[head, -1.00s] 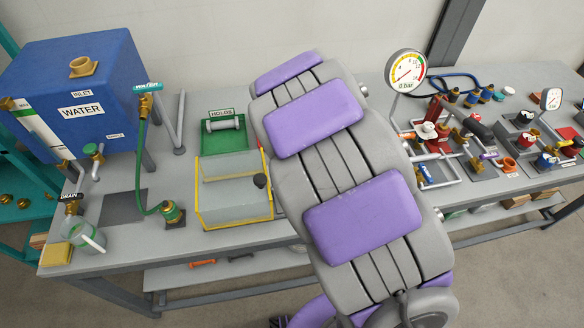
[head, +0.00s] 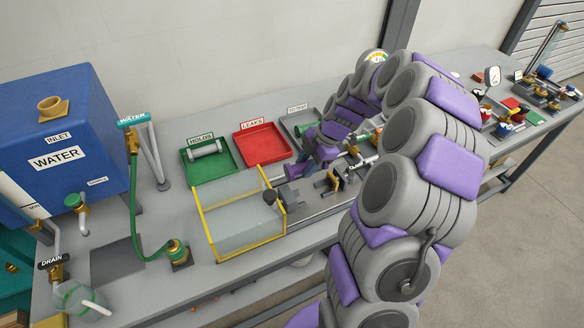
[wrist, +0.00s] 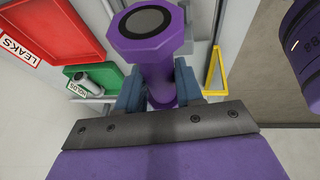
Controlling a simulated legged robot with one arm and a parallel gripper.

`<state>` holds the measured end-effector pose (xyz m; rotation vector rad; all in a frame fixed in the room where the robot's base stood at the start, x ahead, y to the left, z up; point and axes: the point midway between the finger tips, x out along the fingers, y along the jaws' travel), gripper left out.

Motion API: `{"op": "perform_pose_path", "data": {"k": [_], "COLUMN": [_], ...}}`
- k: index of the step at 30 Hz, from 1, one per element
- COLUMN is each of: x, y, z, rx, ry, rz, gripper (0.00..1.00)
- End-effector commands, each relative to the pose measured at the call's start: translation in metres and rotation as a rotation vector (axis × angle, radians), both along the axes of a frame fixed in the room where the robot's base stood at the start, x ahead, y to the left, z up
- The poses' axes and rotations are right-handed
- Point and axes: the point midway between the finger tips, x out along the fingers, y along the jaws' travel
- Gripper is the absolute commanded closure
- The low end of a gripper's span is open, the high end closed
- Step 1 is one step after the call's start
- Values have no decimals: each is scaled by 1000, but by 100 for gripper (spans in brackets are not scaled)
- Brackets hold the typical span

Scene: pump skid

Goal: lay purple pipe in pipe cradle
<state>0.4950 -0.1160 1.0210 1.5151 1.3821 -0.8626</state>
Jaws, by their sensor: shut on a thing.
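In the wrist view, my gripper (wrist: 158,88) has its blue-grey fingers shut on the purple pipe (wrist: 155,62). The pipe's wide hexagonal end with a dark round face points toward the wrist camera. In the head view, my gripper (head: 314,165) is low over the bench, just right of the clear yellow-edged box. What looks like the pipe cradle, dark supports with brass parts (head: 338,180), is beside my gripper and partly hidden by my arm. Contact between pipe and cradle cannot be told.
The clear yellow-edged box (head: 240,215) stands left of my gripper. Behind are the green HOLDS tray (head: 190,174) with a grey pipe, the red LEAKS tray (head: 262,145) and a grey tray (head: 293,118). A blue WATER tank (head: 60,125) stands at left.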

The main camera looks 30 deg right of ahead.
Motion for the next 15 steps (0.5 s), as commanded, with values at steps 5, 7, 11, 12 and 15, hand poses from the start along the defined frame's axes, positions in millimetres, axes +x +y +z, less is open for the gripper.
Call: {"op": "perform_pose_path", "data": {"k": [5,7,11,12,15], "x": [-5,-5,-4,-4,-6], "y": [-15,-10,2,6,11], "z": [-4,-5,-10,-12,-21], "rx": [5,0,-12,-14,-20], "ry": [2,2,-1,1,5], "rz": [51,53,52,54,56], "gripper": [100,100,100,100,100]}}
